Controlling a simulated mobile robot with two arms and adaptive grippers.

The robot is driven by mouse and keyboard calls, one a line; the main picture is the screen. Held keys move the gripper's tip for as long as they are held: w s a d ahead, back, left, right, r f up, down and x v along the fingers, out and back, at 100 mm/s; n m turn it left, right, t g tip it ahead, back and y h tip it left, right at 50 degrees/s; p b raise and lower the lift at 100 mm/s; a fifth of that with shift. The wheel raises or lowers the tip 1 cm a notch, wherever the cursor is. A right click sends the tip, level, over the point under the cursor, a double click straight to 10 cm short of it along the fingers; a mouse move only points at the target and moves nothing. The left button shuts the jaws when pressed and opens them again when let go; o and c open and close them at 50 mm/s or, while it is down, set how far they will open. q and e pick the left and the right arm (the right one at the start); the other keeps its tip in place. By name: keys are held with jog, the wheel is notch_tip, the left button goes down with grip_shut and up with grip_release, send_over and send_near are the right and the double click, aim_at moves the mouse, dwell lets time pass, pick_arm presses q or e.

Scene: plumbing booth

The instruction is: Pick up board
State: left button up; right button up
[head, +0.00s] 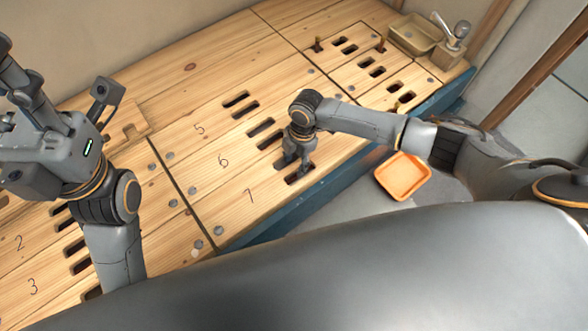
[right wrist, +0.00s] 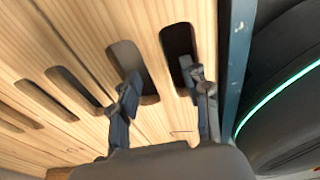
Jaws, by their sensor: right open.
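A wooden board (head: 215,185) marked 5, 6 and 7 lies flat in the booth floor, with several dark slots along its right part. My right gripper (head: 295,168) is over the slots beside the 7, fingers pointing down. In the right wrist view my right gripper (right wrist: 164,78) is open, its two fingers apart at the slots, one near the dark slot (right wrist: 180,55) by the board's edge. I cannot tell how deep the fingertips reach. My left gripper (head: 40,115) is at the left, above other boards; whether it is open is unclear.
A blue edge (head: 290,215) runs along the boards' front. An orange tray (head: 402,177) lies on the grey floor beyond it. More slotted boards (head: 365,65) lie at the back right, near a basin (head: 415,35) and a tap (head: 457,35). A wall closes the back.

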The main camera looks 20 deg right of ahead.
jog(key=shift+f, duration=0.3)
jog(key=shift+c, duration=0.4)
grip_shut()
jog(key=shift+a+r, duration=0.1)
jog(key=shift+r, duration=0.1)
